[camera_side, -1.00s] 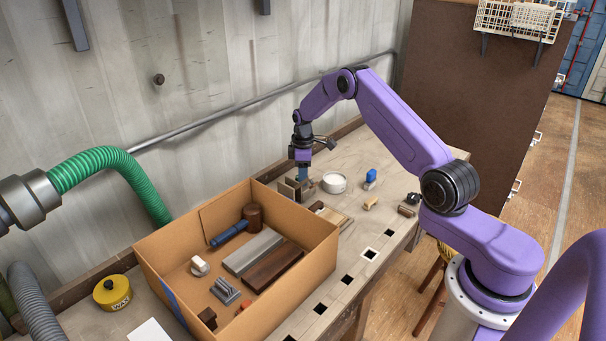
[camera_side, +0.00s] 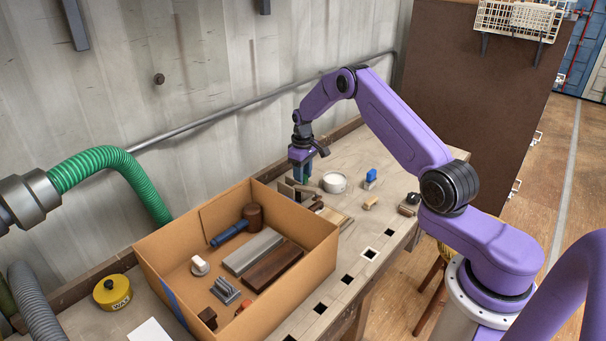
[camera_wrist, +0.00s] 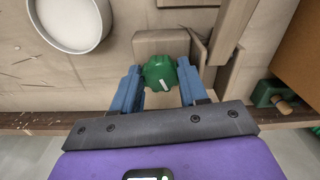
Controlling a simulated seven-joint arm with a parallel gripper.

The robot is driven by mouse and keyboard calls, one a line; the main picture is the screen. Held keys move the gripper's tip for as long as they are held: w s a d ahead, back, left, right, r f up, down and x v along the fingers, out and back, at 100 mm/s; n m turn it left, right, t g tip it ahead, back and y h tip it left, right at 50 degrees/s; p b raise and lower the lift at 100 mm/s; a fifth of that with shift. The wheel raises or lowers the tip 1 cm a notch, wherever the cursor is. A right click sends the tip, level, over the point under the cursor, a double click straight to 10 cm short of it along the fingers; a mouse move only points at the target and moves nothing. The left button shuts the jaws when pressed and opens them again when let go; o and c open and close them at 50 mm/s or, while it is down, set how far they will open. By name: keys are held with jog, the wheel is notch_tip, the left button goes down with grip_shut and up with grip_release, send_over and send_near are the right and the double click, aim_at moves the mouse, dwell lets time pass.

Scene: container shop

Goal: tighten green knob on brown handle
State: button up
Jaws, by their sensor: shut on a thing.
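My gripper (camera_wrist: 160,78) is shut on the green knob (camera_wrist: 160,72), with one blue finger on each side of it. The knob is ribbed and has a white pointer line on its face. A brown wooden block (camera_wrist: 163,42) lies just beyond the knob; whether this is the brown handle, and whether the knob is seated on it, I cannot tell. In the side view, my gripper (camera_side: 302,172) is low over the far part of the bench, and its wrist hides most of the knob. Another green piece with a brown wooden end (camera_wrist: 268,93) lies at the right in the wrist view.
A round white-topped tin (camera_side: 334,182) stands right of my gripper. A cardboard box (camera_side: 175,240) with a mallet and blocks stands at the front left. A blue-topped piece (camera_side: 370,177) and wooden pieces (camera_side: 333,216) lie nearby. The wall is close behind.

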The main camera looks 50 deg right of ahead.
jog(key=m, duration=0.5)
jog(key=shift+a+m, duration=0.1)
jog(key=shift+m, duration=0.2)
dwell(0.4)
jog(key=o, duration=0.8)
